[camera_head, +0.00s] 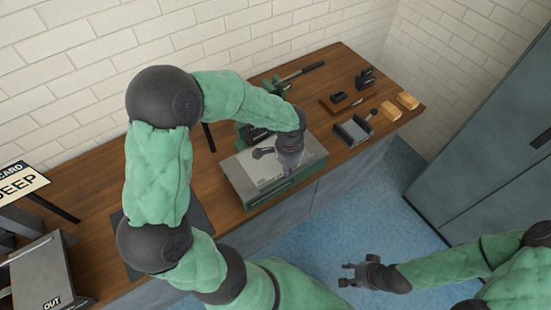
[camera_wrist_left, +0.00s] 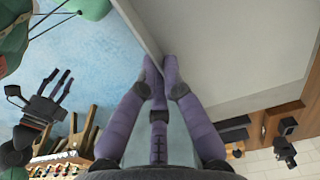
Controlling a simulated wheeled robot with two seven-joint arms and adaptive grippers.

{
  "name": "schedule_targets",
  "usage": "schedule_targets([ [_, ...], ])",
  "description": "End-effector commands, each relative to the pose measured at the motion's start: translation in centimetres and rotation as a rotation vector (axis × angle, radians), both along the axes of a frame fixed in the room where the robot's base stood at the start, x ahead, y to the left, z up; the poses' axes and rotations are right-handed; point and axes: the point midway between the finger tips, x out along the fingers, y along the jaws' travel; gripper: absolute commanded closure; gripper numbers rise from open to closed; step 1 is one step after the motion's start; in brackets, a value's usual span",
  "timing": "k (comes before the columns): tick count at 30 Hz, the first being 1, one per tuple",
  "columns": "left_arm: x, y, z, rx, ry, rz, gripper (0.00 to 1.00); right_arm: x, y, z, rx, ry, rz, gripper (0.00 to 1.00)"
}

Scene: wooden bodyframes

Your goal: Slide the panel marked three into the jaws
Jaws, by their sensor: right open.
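A flat grey panel (camera_head: 306,160) lies level at the bench's front edge, above a green body; no number is legible on it. My left gripper (camera_head: 289,166) is at its right part. In the left wrist view, the purple fingers (camera_wrist_left: 161,72) close together at the edge of a large grey panel face (camera_wrist_left: 230,45), with the edge between their tips. A green vise-like device (camera_head: 250,133) stands behind the panel, partly hidden by my left arm, so its jaws are not clear. My right gripper (camera_head: 358,275) is open and empty over the blue floor.
On the wooden bench (camera_head: 350,75) lie a grey tray (camera_head: 353,130), wooden blocks (camera_head: 407,101), small dark parts (camera_head: 366,79) and a green-handled tool (camera_head: 300,74). A box marked OUT (camera_head: 40,270) and a sign (camera_head: 20,182) are at left. A grey cabinet (camera_head: 480,130) stands right.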

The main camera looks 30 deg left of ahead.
Motion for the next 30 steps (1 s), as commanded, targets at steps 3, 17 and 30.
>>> schedule_targets([
  [3,0.1,0.0,0.1,0.0,-0.002,0.0,1.0,0.0,0.0,0.0,0.0,0.0,0.0,0.56],
  [17,0.4,0.9,0.1,0.001,-0.001,0.0,1.0,0.0,0.0,0.1,0.0,0.0,0.0,0.56],
  [30,0.8,1.9,0.1,0.001,-0.001,0.0,1.0,0.0,0.0,0.3,0.0,0.0,0.0,0.56],
])
